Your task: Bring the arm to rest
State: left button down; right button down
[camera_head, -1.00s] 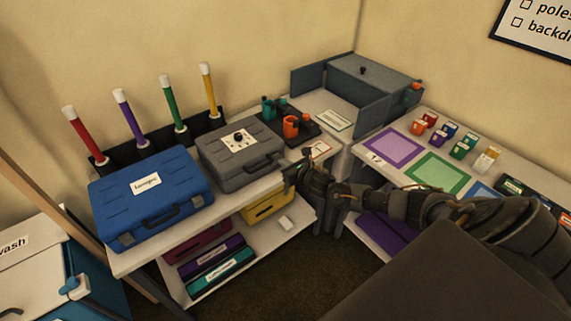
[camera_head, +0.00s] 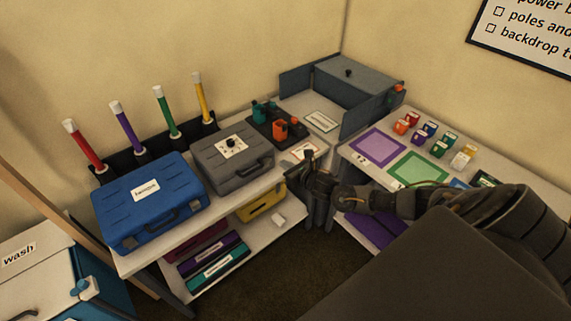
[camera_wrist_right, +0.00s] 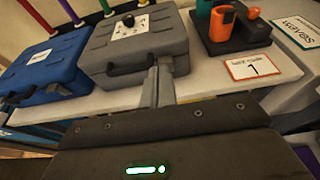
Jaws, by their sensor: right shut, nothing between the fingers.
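My right gripper (camera_head: 294,170) is shut and empty at the front edge of the back table, just right of the grey case. Its two grey fingers (camera_wrist_right: 159,72) show close together in the right wrist view, in front of the grey case (camera_wrist_right: 134,52). I cannot tell whether they touch the table edge. My right arm (camera_head: 375,198) reaches in from the right, low over the front of the side table. My left gripper is not in view.
The blue case (camera_head: 150,205) and grey case (camera_head: 231,162) stand on the back table (camera_head: 180,229). An orange device (camera_head: 279,131) sits right of them. The side table (camera_head: 372,171) holds coloured mats and several small blocks. Dark floor (camera_head: 270,270) lies open below.

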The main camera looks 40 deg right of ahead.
dwell(0.3)
jog(key=s+d+f+m+g+h+b, duration=0.1)
jog(key=s+d+f+m+g+b, duration=0.15)
jog(key=f+m, duration=0.8)
jog(key=s+d+f+m+g+h+b, duration=0.15)
jog(key=s+d+f+m, duration=0.25)
jog(key=f+m, duration=0.65)
jog(key=s+a+f+m+g+b, duration=0.1)
jog(key=s+a+f+m+g, duration=0.1)
jog(key=s+f+m, duration=0.6)
jog(key=s+a+f+m+g+b, duration=0.2)
jog(key=s+a+f, duration=0.1)
jog(key=s+f, duration=0.7)
jog(key=s+a+f+m+g+b, duration=0.2)
jog(key=s+a+f+g, duration=0.15)
jog(key=s+f, duration=0.65)
jog(key=s+a+f+g+b, duration=0.1)
jog(key=s+a, duration=0.4)
jog(key=s, duration=0.5)
jog(key=s+a+f+m+g+y+b, duration=0.1)
jog(key=s+a+f, duration=0.3)
jog(key=s, duration=0.5)
jog(key=shift+s+a+f+m+b, duration=0.25)
jog(key=shift+s+a+m+b, duration=0.15)
jog(key=shift+b, duration=0.35)
jog(key=shift+w, duration=0.1)
